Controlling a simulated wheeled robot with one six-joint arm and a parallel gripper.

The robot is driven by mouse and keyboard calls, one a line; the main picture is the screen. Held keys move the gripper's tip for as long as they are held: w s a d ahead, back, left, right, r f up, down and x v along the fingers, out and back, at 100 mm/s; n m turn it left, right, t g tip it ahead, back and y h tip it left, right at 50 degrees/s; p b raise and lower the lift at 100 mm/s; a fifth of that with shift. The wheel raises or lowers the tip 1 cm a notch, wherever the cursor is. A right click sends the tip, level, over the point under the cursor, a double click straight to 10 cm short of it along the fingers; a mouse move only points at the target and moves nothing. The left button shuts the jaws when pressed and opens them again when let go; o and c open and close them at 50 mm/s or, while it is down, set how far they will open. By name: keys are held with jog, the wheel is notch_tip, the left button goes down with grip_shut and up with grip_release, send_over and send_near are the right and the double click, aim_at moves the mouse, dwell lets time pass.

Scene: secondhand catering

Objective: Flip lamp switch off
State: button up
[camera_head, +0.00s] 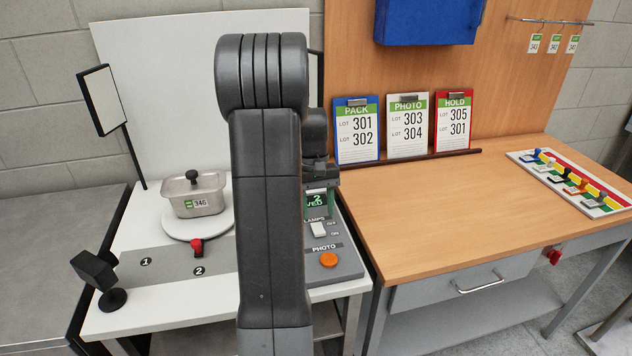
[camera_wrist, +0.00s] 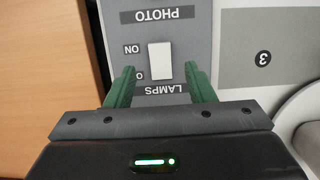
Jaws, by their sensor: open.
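The white lamp switch (camera_head: 319,229) sits on the grey control box (camera_head: 346,268), under the word LAMPS with OFF and ON labels beside it. In the wrist view the switch (camera_wrist: 160,61) appears upside down between the tips of my green fingers. My gripper (camera_wrist: 162,82) is open and empty, with one finger on each side of the switch. I cannot tell whether the fingers touch the panel or which way the switch is tipped. In the head view my arm hides part of the box's left side.
An orange button (camera_head: 329,260) marked PHOTO is below the switch. A lidded metal container (camera_head: 196,194) stands on a round white turntable (camera_head: 170,222) to the left. A red knob (camera_head: 197,246) is before it. The wooden table (camera_head: 430,215) at right is mostly clear.

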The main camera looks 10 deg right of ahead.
aim_at(319, 230)
jog(key=v, duration=0.9)
jog(key=shift+r, duration=0.25)
jog(key=x, duration=1.3)
jog(key=shift+f, duration=0.25)
jog(key=shift+s+f, duration=0.1)
jog(key=shift+f, duration=0.25)
jog(key=shift+r+t+b, duration=0.15)
jog(key=shift+t+b, duration=0.15)
jog(key=shift+b, duration=0.05)
jog(key=shift+r+p, duration=0.15)
jog(key=shift+p, duration=0.4)
